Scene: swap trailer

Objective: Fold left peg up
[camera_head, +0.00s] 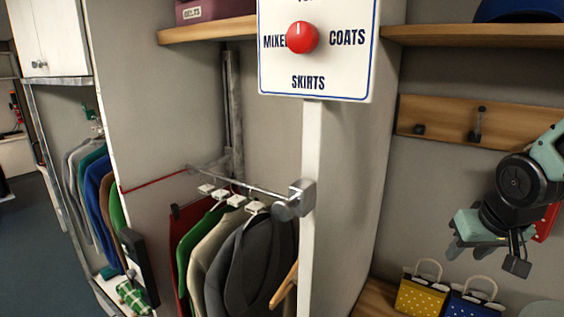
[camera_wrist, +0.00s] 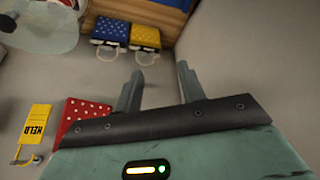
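A wooden peg board (camera_head: 450,112) is on the wall at the right in the head view. Its left peg (camera_head: 418,129) is a small dark piece low on the board, seemingly folded down. A second peg (camera_head: 478,124) to its right has a piece standing upright. My gripper (camera_head: 467,243) hangs below and to the right of the left peg, apart from the board. In the wrist view my gripper (camera_wrist: 160,84) shows two spread fingers with nothing between them. The pegs do not show in the wrist view.
Yellow (camera_head: 421,292) and blue (camera_head: 474,303) dotted bags stand below my gripper. A red dotted bag (camera_wrist: 82,115) and a yellow "HELD" tag (camera_wrist: 36,126) show in the wrist view. A white sign post (camera_head: 311,190) and clothes rail (camera_head: 250,187) are left of the board.

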